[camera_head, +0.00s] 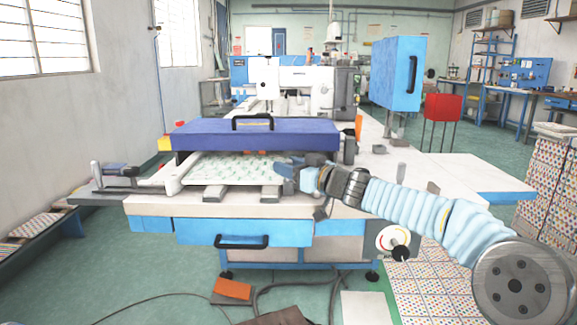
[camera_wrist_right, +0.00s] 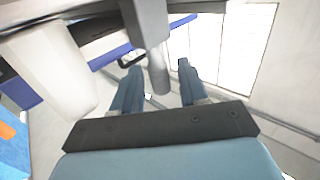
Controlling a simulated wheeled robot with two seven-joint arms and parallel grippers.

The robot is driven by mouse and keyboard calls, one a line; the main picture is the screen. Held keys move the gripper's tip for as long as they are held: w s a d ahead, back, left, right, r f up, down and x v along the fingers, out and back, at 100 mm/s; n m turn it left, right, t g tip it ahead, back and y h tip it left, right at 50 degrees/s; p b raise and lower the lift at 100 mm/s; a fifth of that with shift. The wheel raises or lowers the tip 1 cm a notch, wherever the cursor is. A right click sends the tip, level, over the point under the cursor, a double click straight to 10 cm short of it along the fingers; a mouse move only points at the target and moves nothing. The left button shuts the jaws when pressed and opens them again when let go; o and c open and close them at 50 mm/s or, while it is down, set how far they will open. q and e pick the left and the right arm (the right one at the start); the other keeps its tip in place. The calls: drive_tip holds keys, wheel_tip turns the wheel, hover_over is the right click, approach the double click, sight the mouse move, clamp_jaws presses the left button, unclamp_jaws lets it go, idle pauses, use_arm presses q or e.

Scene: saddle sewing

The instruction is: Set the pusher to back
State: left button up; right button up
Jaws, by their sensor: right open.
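I cannot tell for certain which part is the pusher. In the right wrist view a grey block with a rounded grey peg (camera_wrist_right: 157,72) hangs between my fingers. My right gripper (camera_head: 281,166) is at the right end of the patterned white sheet (camera_head: 230,168), below the purple-blue cover (camera_head: 255,133). In the wrist view the blue fingers of this gripper (camera_wrist_right: 158,78) are apart, one on each side of the peg. I cannot tell whether they touch it. My left gripper is not in view.
The sewing machine head (camera_head: 300,92) stands behind the cover. A black handle (camera_head: 252,121) sits on the cover. A blue drawer (camera_head: 243,233) is below the worktop. A blue box (camera_head: 397,73) stands at the right. The worktop right of my forearm is mostly clear.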

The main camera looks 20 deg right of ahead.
drive_tip(key=shift+w+a, duration=0.15)
drive_tip(key=shift+w, duration=0.15)
clamp_jaws()
drive_tip(key=shift+s, duration=0.15)
drive_tip(key=s, duration=0.1)
drive_tip(key=s+a+b, duration=0.1)
drive_tip(key=s, duration=0.1)
drive_tip(key=shift+s, duration=0.3)
drive_tip(key=shift+a+f, duration=0.1)
drive_tip(key=shift+a, duration=0.05)
unclamp_jaws()
drive_tip(key=shift+s, duration=0.2)
